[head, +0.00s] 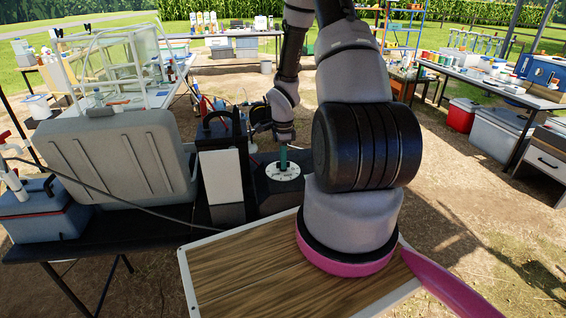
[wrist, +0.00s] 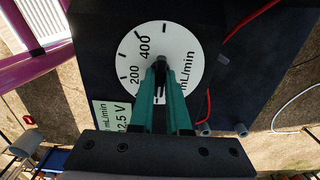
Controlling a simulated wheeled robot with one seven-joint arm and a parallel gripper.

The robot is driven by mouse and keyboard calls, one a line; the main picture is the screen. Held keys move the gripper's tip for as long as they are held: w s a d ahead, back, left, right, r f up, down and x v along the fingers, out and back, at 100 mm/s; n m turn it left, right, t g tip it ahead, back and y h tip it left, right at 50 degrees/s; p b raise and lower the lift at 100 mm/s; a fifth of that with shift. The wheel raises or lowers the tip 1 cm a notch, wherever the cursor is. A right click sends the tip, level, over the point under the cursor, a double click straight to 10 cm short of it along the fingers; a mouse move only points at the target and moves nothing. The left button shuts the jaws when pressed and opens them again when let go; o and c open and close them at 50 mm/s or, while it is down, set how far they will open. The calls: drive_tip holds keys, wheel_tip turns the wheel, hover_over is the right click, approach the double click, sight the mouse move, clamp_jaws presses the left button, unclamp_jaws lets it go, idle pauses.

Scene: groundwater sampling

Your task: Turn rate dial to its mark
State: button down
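The rate dial is a round white scale plate (wrist: 190,62) with black marks and the numbers 200 and 400 and "mL/min", around a small dark knob (wrist: 160,64). In the head view the plate (head: 276,175) lies on top of a black box (head: 272,200). My gripper (wrist: 160,72) points down at the plate's middle, its teal fingers close together with the knob between their tips. The gripper (head: 283,163) also shows over the dial in the head view. The fingers partly hide the knob and the lower plate, so its pointer direction is unclear.
A pale label (wrist: 113,116) reading "mL/min" and "12.5 V" lies beside the dial. Red wires (wrist: 250,18) run over the box. A black unit with a pale front panel (head: 222,178) and a large grey case (head: 120,155) stand left of the dial on the black table.

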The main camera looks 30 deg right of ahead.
drive_tip(key=m, duration=0.3)
drive_tip(key=shift+m, duration=0.4)
drive_tip(key=m, duration=0.3)
drive_tip(key=c, duration=0.8)
unclamp_jaws()
drive_tip(key=shift+r, duration=0.1)
wheel_tip(320, 180, up, 11)
drive_tip(key=shift+f, duration=0.2)
